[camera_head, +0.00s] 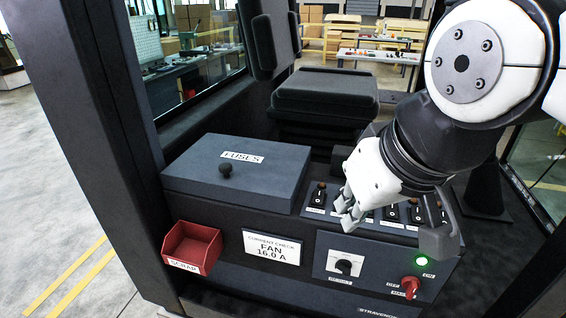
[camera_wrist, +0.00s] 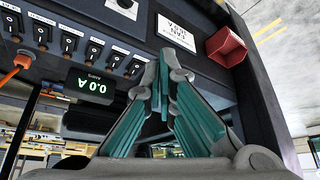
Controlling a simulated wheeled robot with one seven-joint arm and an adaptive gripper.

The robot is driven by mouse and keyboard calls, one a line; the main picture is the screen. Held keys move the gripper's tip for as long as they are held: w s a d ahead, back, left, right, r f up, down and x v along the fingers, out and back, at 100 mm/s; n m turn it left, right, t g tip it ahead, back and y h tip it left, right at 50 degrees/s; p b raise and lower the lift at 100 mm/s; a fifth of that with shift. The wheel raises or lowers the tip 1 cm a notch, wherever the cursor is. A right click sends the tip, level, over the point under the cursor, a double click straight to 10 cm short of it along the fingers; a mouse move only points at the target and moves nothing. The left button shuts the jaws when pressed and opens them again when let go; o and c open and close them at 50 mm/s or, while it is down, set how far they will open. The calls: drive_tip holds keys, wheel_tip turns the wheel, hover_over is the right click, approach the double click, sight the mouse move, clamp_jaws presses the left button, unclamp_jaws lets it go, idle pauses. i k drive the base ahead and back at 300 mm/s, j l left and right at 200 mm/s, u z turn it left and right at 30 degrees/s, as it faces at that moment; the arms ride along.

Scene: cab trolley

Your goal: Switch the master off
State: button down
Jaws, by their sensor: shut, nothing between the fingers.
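The red master switch (camera_head: 410,287) is a rotary knob at the lower right of the front panel in the head view. OFF and ON labels stand beside it, and its exact handle angle is hard to tell. A green lamp (camera_head: 421,267) glows just above it. My gripper (camera_head: 348,208) is shut and empty over the row of toggle switches, up and left of the master switch and apart from it. In the wrist view my gripper's fingers (camera_wrist: 164,62) meet at the tips. The master switch does not show in the wrist view.
The fuse box (camera_head: 236,172) and red scrap bin (camera_head: 191,247) are at left. Toggle switches (camera_wrist: 69,40), a 0.0 A display (camera_wrist: 93,87) and an orange cable (camera_wrist: 21,62) are near my gripper. A seat (camera_head: 325,95) stands behind.

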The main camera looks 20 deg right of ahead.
sight(412, 284)
drive_tip(key=k+j+z, duration=0.2)
drive_tip(key=k+j, duration=0.3)
drive_tip(key=k+j+z, duration=0.2)
drive_tip(key=k+j, duration=0.3)
drive_tip(key=k+j+z, duration=0.2)
drive_tip(key=k, duration=0.45)
drive_tip(key=j, duration=0.15)
